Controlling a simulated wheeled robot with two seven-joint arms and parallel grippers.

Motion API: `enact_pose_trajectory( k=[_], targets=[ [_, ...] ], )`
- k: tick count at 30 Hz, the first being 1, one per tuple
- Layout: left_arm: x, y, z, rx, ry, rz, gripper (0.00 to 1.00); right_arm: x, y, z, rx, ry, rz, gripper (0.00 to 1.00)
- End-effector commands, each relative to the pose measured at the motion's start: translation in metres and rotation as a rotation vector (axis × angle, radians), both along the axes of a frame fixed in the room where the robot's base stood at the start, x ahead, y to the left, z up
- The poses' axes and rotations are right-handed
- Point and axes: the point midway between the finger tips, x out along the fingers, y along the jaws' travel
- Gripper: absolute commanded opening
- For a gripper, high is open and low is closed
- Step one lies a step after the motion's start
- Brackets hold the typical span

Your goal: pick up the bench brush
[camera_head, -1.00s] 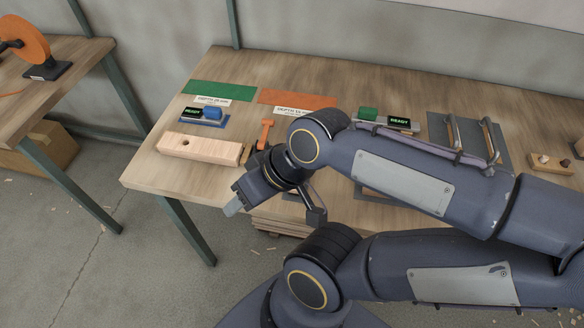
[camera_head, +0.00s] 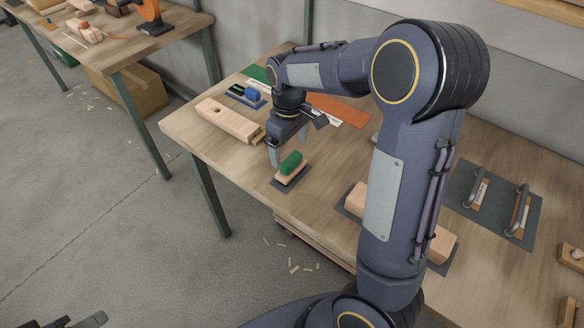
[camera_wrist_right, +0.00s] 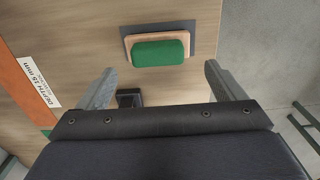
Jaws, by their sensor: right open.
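The bench brush appears to be the green-topped wooden block (camera_head: 291,163) lying on a small dark mat (camera_head: 279,184) near the bench's front edge. In the right wrist view the brush (camera_wrist_right: 160,50) lies ahead of the fingertips, roughly between their lines and apart from them. My right gripper (camera_head: 288,147) is open and empty, pointing down just behind and above the brush; its two fingers also show in the right wrist view (camera_wrist_right: 163,84). A dark part at the bottom left of the head view looks like my left gripper (camera_head: 80,322), mostly cut off.
A pale bored wooden beam (camera_head: 229,121) lies left of the right gripper. A blue block (camera_head: 252,95) and an orange mat (camera_head: 338,108) are behind. My right arm hides part of another wooden piece (camera_head: 356,199). Two handles lie on a grey mat (camera_head: 464,181).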

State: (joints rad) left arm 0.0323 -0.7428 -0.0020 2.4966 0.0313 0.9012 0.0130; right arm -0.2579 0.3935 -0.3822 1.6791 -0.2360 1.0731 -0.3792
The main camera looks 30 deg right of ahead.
Motion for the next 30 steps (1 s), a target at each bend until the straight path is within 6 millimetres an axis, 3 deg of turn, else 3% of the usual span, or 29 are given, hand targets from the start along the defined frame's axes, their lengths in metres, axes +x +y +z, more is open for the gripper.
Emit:
enact_pose_trajectory(
  k=[12,21,27,30],
  targets=[
    [0.0,0.0,0.008,0.0,0.0,0.0,0.36,-0.003,-0.005,-0.055,0.001,0.003,-0.003,0.89],
    [0.0,0.0,0.008,0.0,0.0,0.0,0.36,-0.002,-0.005,-0.059,0.001,-0.001,-0.003,0.89],
    [0.0,0.0,0.008,0.0,0.0,0.0,0.36,-0.002,-0.005,-0.059,0.002,-0.001,-0.003,0.63],
    [0.0,0.0,0.008,0.0,0.0,0.0,0.36,-0.002,-0.005,-0.059,0.002,-0.001,-0.003,0.57]
  ],
)
